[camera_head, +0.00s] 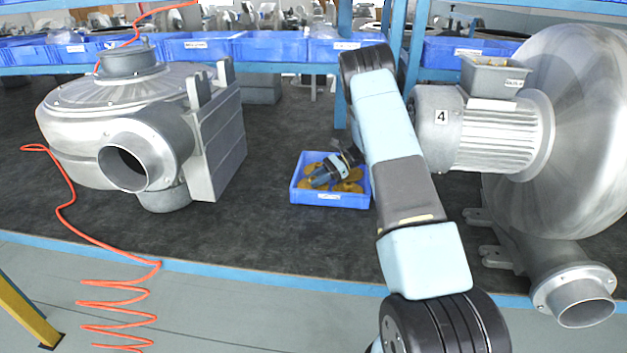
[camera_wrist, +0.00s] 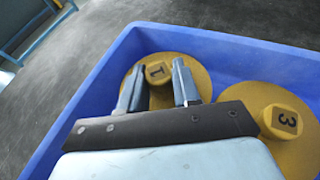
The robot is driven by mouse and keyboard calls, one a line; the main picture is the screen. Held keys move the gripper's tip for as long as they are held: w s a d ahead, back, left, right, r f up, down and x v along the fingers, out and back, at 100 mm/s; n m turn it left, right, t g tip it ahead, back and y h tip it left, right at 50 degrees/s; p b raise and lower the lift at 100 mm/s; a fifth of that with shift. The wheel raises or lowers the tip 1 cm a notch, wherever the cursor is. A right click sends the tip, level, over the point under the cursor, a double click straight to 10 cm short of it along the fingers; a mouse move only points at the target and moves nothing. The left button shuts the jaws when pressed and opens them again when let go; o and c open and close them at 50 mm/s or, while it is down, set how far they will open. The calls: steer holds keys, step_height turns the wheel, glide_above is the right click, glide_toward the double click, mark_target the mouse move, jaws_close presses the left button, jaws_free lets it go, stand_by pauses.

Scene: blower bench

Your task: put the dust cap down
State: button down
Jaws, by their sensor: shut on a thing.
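A yellow dust cap (camera_wrist: 201,75) with a raised knob marked 1 is in the blue bin (camera_wrist: 243,43). My gripper (camera_wrist: 158,72) is shut on this cap, with one finger on each side of its knob. In the head view my gripper (camera_head: 322,177) reaches down into the bin (camera_head: 330,199). A second yellow cap marked 3 (camera_wrist: 255,95) lies beside the held one, to its right. Whether the held cap touches the bin floor cannot be told. My gripper and wrist hide part of the bin.
A large blower (camera_head: 85,95) with an open round port stands at the left. Another blower, with a motor marked 4 (camera_head: 441,116), stands at the right. The dark bench top (camera_head: 270,235) is clear around the bin. An orange coiled hose (camera_head: 68,205) hangs over the front edge at left.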

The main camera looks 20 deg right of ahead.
steer(key=shift+f, duration=0.55)
steer(key=c, duration=0.8)
jaws_free()
steer(key=shift+r, duration=0.1)
